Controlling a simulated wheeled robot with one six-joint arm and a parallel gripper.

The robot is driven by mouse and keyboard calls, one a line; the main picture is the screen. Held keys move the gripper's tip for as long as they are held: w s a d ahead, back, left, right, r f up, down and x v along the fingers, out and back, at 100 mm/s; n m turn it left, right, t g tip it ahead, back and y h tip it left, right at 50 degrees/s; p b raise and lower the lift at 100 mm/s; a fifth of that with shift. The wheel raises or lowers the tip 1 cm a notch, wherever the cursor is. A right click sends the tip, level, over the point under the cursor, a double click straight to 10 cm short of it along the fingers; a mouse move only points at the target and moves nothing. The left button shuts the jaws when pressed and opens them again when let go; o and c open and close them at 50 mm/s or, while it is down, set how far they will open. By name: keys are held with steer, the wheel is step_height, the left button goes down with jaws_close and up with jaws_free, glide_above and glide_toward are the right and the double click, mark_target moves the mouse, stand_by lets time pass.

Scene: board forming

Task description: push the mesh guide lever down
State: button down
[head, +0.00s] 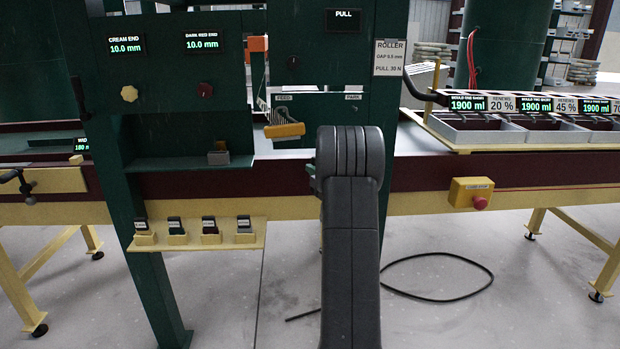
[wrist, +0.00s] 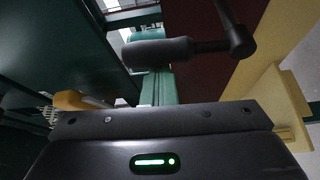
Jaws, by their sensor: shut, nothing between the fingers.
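A lever with an orange-yellow handle (head: 285,131) stands by the FEED and PARK labels on the green frame in the head view. No label in view says mesh guide, but pale mesh-like strips show beside this handle. An orange-yellow piece (wrist: 80,101) that looks like the same handle shows at left in the wrist view, beyond my gripper's dark body. My gripper (wrist: 160,118) is shut and empty; its fingertips cannot be made out. In the head view my arm hides it, right of the handle. I see no contact with the lever.
A black bar with a thick grip (wrist: 158,51) crosses ahead in the wrist view. A black handle (head: 428,96) stands by the grey trays (head: 475,133) at right. A yellow stop-button box (head: 470,192) is on the front rail. A black cable (head: 440,298) lies on the floor.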

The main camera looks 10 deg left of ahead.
steer(key=w+d+f+m+t+h+b, duration=0.1)
steer(key=d+m+t+b, duration=0.5)
steer(key=m+b, duration=0.7)
step_height(320, 180, down, 2)
steer(key=shift+w+d+b, duration=0.35)
steer(key=shift+w+b, duration=0.1)
steer(key=shift+b, duration=0.5)
steer(key=shift+m, duration=0.3)
steer(key=s+d, duration=0.3)
steer(key=s, duration=0.6)
steer(key=shift+f, duration=0.3)
